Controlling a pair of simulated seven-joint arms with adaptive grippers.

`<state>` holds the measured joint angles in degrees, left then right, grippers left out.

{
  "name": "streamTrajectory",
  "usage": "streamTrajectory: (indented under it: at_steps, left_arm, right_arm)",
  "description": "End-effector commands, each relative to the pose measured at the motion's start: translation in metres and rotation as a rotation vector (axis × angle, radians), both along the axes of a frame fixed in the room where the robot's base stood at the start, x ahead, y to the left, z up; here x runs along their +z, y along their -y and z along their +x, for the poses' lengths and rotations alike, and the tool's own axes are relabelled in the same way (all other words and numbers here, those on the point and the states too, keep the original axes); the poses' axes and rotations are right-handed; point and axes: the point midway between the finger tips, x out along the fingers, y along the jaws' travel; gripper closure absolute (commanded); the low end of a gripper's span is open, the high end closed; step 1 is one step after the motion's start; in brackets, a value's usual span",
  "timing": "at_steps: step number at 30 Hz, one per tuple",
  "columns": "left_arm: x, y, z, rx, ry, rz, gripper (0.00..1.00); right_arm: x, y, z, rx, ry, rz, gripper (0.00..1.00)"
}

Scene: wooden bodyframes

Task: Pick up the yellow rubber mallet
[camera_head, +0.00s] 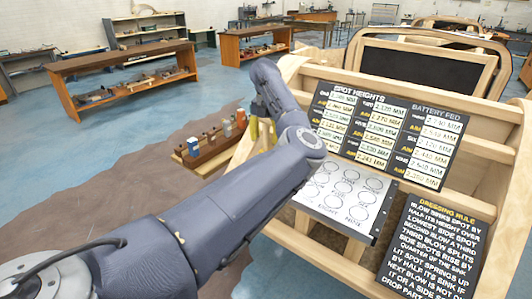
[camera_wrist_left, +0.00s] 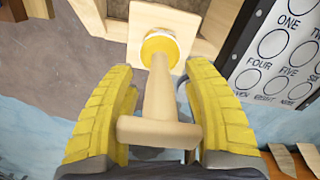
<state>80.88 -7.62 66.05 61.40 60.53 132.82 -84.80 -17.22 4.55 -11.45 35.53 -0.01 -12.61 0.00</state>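In the left wrist view, a mallet-like object with a pale wooden handle has a yellow-banded round end (camera_wrist_left: 160,47) at a wooden block. A pale crosspiece (camera_wrist_left: 160,132) lies at its near end. My left gripper (camera_wrist_left: 160,68) is open, with one yellow finger on each side of the handle and visible gaps beside it. I cannot tell whether the fingers touch the crosspiece. In the head view, my left gripper (camera_head: 262,130) is mostly hidden behind my arm, beside the wooden frame. The mallet cannot be made out there. My right gripper is not in view.
The wooden bodyframe (camera_head: 467,192) with printed boards stands at the right. A white sheet with circles (camera_head: 345,197) lies close to my arm. A small rack of coloured items (camera_head: 212,145) is left of the gripper. Workbenches (camera_head: 120,60) stand farther back, with open floor between.

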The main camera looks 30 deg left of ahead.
Motion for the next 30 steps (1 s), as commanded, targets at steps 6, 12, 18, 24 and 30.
streamTrajectory:
  at_steps: [6, 12, 18, 24, 30]
  left_arm:
    - [0.000, 0.000, 0.000, 0.000, 0.000, 0.000, 0.76]
    - [0.000, 0.000, 0.000, 0.000, 0.000, 0.000, 0.99]
    - [0.001, 0.000, 0.000, 0.000, 0.001, 0.000, 1.00]
    - [0.001, 0.000, 0.000, 0.000, 0.001, 0.000, 1.00]
    - [0.011, 0.000, 0.000, 0.000, 0.002, 0.000, 1.00]
  right_arm:
    - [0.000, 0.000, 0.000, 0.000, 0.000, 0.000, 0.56]
    - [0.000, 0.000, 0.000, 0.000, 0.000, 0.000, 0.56]
    - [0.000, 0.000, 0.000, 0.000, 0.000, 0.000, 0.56]
    - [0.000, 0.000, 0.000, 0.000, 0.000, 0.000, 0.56]
    - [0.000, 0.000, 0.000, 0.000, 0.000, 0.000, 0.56]
